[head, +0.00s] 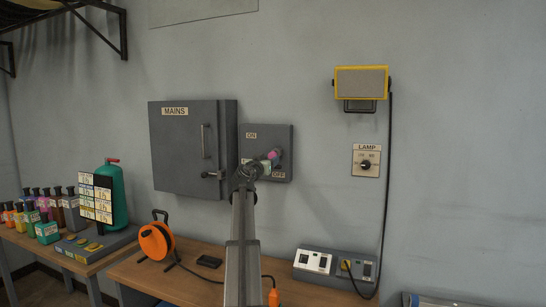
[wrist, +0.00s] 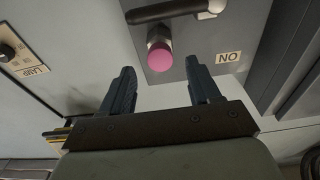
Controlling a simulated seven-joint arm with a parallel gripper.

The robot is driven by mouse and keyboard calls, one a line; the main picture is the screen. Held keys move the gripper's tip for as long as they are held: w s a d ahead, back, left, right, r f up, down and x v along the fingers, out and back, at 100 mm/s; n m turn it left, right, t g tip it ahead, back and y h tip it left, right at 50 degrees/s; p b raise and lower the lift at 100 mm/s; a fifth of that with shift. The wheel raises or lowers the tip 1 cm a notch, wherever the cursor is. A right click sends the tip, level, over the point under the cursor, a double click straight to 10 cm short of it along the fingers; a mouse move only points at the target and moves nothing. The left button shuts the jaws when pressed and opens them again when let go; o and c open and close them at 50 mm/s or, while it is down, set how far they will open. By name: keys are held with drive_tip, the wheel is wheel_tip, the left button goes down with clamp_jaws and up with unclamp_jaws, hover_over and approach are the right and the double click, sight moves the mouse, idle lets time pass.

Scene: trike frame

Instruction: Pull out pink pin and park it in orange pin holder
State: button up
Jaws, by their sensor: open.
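The pink pin (wrist: 159,57) sticks out of the grey ON/OFF switch box (wrist: 185,95), beside the dark lever (wrist: 165,12). Its round pink end faces the wrist camera. In the head view the pin (head: 273,155) shows just past the end of my arm. My gripper (wrist: 160,66) is open, with its two fingers apart on either side of the pin's line. I cannot tell how far the fingertips are from the pin, and nothing is between them. In the head view my arm partly hides the gripper. I cannot clearly identify an orange pin holder.
A grey MAINS cabinet (head: 182,150) is left of the switch box. The wooden bench (head: 185,285) below bears an orange cable reel (head: 155,241), a socket unit (head: 335,265) and a small orange piece (head: 274,297) by the cord. A LAMP switch (head: 366,160) is on the right wall.

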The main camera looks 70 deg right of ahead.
sight(275, 154)
drive_tip(key=shift+d, duration=0.15)
drive_tip(key=shift+d+r, duration=0.15)
drive_tip(key=shift+d, duration=1.3)
drive_tip(key=shift+d+r, duration=0.15)
drive_tip(key=shift+d, duration=1.3)
drive_tip(key=shift+d+r, duration=0.15)
drive_tip(key=shift+d, duration=1.3)
clamp_jaws()
drive_tip(key=shift+o, duration=2.2)
unclamp_jaws()
drive_tip(key=shift+a, duration=0.1)
drive_tip(key=a+f, duration=0.1)
drive_tip(key=a, duration=1.2)
drive_tip(key=shift+a+f, duration=0.2)
drive_tip(key=shift+a, duration=0.1)
